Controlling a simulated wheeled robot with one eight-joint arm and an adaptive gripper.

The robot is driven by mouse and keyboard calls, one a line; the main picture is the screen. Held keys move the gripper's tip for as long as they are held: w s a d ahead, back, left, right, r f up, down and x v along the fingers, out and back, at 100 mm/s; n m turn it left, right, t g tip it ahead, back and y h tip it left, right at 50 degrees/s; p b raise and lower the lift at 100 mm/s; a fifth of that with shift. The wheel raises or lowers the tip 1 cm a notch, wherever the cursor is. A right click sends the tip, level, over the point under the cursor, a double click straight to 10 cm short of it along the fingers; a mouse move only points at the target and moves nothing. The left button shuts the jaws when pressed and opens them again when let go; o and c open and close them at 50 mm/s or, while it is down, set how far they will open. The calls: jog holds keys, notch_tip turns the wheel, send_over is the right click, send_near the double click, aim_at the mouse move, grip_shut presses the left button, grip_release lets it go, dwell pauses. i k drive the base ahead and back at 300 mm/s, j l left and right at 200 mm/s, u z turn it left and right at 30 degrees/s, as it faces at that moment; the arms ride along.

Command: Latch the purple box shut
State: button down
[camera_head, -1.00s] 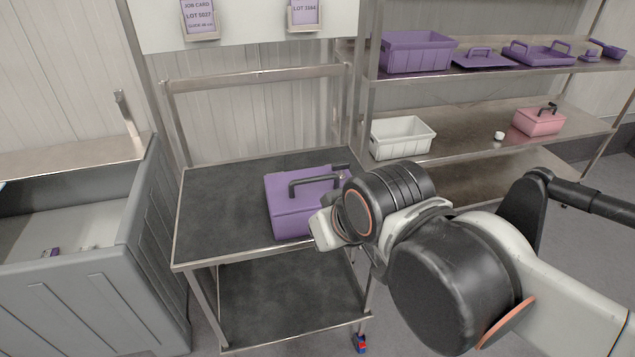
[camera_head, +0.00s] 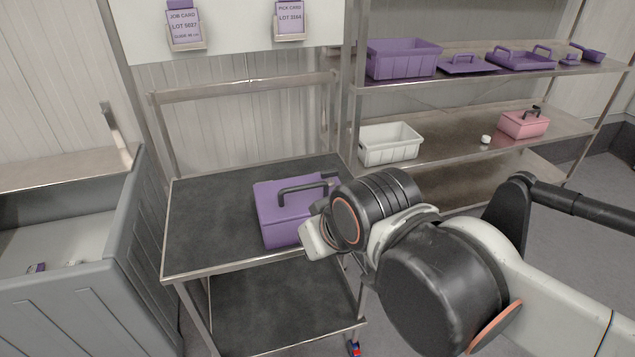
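The purple box (camera_head: 275,219) stands on the dark top of a metal cart, near its right front part. A dark handle (camera_head: 302,189) rises from its lid. The lid looks closed down on the box, but the latch cannot be made out. My arm's wrist covers the box's right front side. My gripper's fingers are hidden behind the wrist, so I cannot see whether they touch the box or how they are set.
The cart top (camera_head: 212,215) is bare left of the box. A grey bin (camera_head: 150,250) stands at left. Shelves at right hold a purple crate (camera_head: 402,58), purple trays, a white bin (camera_head: 390,144) and a pink box (camera_head: 523,124). Card holders (camera_head: 187,40) hang above the cart.

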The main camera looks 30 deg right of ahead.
aim_at(328, 175)
jog(key=i+l, duration=0.1)
jog(key=l, duration=0.3)
jog(key=i+l+u, duration=0.15)
jog(key=l, duration=0.7)
jog(key=i+u, duration=0.05)
